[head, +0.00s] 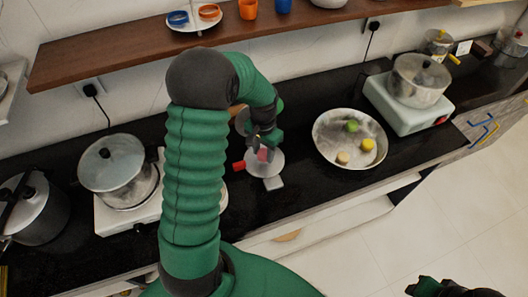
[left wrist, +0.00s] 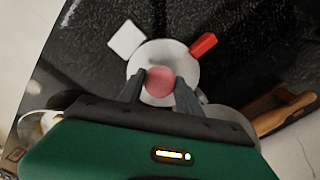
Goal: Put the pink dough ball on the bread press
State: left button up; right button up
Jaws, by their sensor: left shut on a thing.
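The pink dough ball (left wrist: 158,82) is between the two grey fingers of my left gripper (left wrist: 159,88), which is shut on it. It also shows, small and partly covered, in the head view (head: 263,155). The bread press (head: 262,168) lies open on the black counter, with a round pale plate, a red handle and a pale tab. In the left wrist view its plate (left wrist: 165,52) is directly behind the ball. I cannot tell whether the ball touches the plate. A green and black part of my right arm is at the lower right of the head view; its fingertips cannot be made out.
A lidded pot (head: 112,162) on a white stove is at the left. A pot (head: 418,80) on a pale stove is at the right. A wooden shelf (head: 130,52) runs above.

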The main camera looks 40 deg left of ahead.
aim_at(264, 152)
pick_arm(q)
jog(key=shift+w+a, duration=0.35)
jog(key=shift+w, duration=0.05)
jog(key=shift+w+a+f, duration=0.15)
jog(key=shift+w+f, duration=0.05)
jog(key=shift+f, duration=0.75)
jog(key=shift+w+a+f, duration=0.15)
jog(key=shift+w+f, duration=0.05)
jog(key=shift+f, duration=0.7)
jog(key=o, duration=1.2)
jog(key=shift+f, duration=0.1)
